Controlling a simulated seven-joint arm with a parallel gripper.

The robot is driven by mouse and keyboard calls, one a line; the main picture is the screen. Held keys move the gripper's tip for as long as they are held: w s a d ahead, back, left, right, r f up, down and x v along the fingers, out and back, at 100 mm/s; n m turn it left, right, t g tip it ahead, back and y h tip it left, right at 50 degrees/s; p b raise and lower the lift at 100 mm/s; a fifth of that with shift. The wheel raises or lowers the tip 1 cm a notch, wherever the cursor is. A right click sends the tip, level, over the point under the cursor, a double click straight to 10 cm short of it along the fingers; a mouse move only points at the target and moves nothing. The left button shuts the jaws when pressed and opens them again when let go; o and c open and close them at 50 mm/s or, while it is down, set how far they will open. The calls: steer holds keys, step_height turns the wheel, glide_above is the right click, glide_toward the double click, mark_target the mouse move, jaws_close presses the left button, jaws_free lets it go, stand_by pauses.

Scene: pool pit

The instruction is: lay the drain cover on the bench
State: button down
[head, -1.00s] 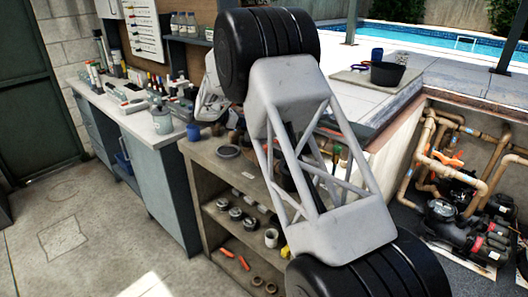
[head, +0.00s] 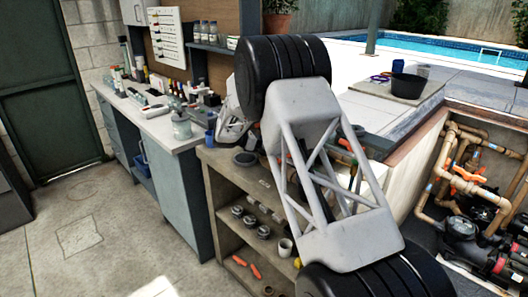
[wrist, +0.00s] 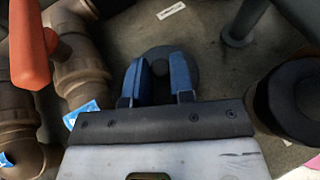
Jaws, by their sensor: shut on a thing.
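My gripper (wrist: 159,63) shows in the wrist view with two blue fingers close together. A round dark grey disc (wrist: 163,51), which looks like the drain cover, is at the fingertips, and the fingers are shut on it. The fingers hide part of it. Below is a worn brown-grey top (wrist: 218,55); I cannot tell whether the disc touches it. A long bench with a pale top (head: 160,122) stands at the left, joining a brown shelf unit (head: 226,190).
Beside the gripper, brown pipe fittings (wrist: 80,75) with an orange handle (wrist: 30,45) stand at left, and a dark round thing (wrist: 290,95) at right. A jar (head: 181,127) and tools crowd the pale bench.

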steer(key=shift+f, duration=1.85)
steer(key=shift+f, duration=0.1)
steer(key=c, duration=1)
jaws_free()
steer(key=v, duration=1.2)
steer(key=shift+r, duration=0.2)
